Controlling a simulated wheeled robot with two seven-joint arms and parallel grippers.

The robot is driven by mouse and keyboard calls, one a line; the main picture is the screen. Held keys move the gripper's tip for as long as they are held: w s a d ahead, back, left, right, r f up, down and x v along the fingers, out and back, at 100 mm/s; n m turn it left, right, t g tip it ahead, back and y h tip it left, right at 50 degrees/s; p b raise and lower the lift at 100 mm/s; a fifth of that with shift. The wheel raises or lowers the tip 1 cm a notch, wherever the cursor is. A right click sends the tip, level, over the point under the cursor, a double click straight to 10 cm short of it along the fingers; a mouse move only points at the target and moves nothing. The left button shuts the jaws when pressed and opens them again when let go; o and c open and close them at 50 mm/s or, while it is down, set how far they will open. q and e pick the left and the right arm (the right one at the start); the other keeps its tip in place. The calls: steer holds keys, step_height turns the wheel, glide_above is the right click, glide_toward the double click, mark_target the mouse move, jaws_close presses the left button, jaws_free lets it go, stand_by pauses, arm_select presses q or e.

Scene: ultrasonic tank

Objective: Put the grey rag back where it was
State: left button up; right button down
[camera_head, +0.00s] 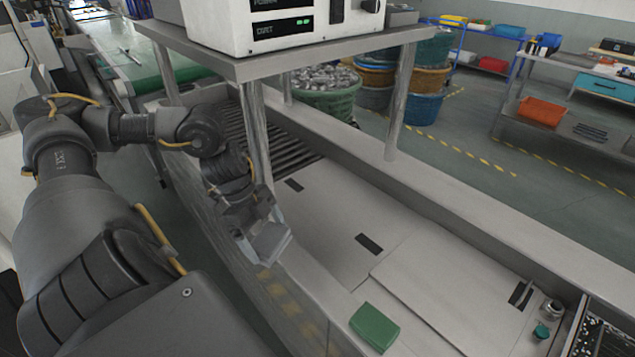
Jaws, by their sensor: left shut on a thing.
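My left gripper (255,226) comes in from the left and is just outside or above the near rim of the long tank (300,288), close to a post of the stand. It is shut on a light grey, flat, folded-looking thing, which I take to be the grey rag (270,243). The rag hangs at the fingertips; I cannot tell whether it touches the rim. My right gripper is not in view.
A green block (375,327) lies on the near rim at the bottom. A metal stand (250,66) carrying a white control unit (255,28) straddles the tank. A small jar (551,309) and a teal cap (541,331) stand at right. The rim between gripper and green block is clear.

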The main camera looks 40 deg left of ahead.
arm_select(q)
steer(key=w+d+f+p, duration=0.2)
steer(key=w+d+f, duration=0.1)
steer(key=w+f, duration=0.1)
steer(key=w+d+f+p, duration=0.2)
steer(key=w+d+f, duration=0.1)
steer(key=w+d, duration=0.1)
steer(key=shift+d+f, duration=0.1)
steer(key=shift+f, duration=0.25)
steer(key=shift+w+d+f, duration=0.1)
steer(key=shift+d+f, duration=0.05)
steer(key=shift+f, duration=0.2)
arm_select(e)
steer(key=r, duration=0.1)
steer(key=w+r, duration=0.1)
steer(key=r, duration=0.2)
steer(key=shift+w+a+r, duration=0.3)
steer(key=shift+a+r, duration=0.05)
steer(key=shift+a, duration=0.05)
arm_select(q)
step_height(320, 180, down, 3)
steer(key=shift+w+d+p, duration=0.15)
steer(key=shift+p, duration=0.45)
steer(key=shift+f, duration=0.25)
steer(key=o, duration=0.6)
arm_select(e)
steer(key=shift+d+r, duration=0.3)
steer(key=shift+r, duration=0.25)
